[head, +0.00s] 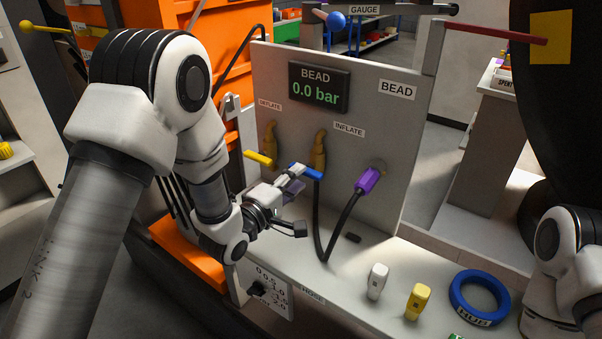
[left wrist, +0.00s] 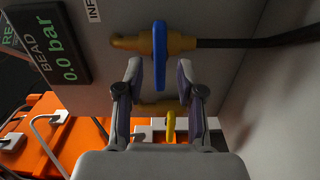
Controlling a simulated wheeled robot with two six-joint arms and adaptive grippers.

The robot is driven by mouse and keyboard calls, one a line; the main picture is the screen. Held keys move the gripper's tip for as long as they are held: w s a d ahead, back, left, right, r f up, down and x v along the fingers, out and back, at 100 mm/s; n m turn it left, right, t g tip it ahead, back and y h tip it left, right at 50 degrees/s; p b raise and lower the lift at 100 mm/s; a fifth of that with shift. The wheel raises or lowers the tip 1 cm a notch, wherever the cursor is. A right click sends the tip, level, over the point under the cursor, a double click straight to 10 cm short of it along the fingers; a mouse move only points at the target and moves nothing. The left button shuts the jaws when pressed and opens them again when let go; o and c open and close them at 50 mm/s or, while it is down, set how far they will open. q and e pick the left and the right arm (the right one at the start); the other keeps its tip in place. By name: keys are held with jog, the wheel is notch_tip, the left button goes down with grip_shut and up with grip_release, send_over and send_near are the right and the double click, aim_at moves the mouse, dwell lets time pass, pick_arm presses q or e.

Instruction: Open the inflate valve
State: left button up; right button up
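The inflate valve has a brass body (head: 319,150) on the grey panel and a blue lever handle (head: 310,172). In the left wrist view the blue handle (left wrist: 160,50) stands lengthwise, crossing the brass body (left wrist: 182,42). My left gripper (head: 295,198) is close in front of the panel at the blue handle. In the left wrist view its fingers (left wrist: 159,72) are spread, with the handle's near end in the gap between the tips. I see no clear contact. My right arm shows at the right edge; its gripper is out of view.
The deflate valve with a yellow handle (head: 258,158) is left of the inflate valve. The display (head: 319,88) reads BEAD 0.0 bar. A black hose (head: 340,225) runs to a purple connector (head: 368,180). White (head: 377,282) and yellow (head: 418,301) pieces and a blue ring (head: 479,298) lie on the bench.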

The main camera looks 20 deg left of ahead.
pick_arm(q)
jog(key=shift+m, duration=0.4)
jog(key=shift+w, duration=0.15)
jog(key=shift+x, duration=1.1)
grip_shut()
jog(key=n+p, duration=0.9)
jog(key=n, duration=0.8)
grip_release()
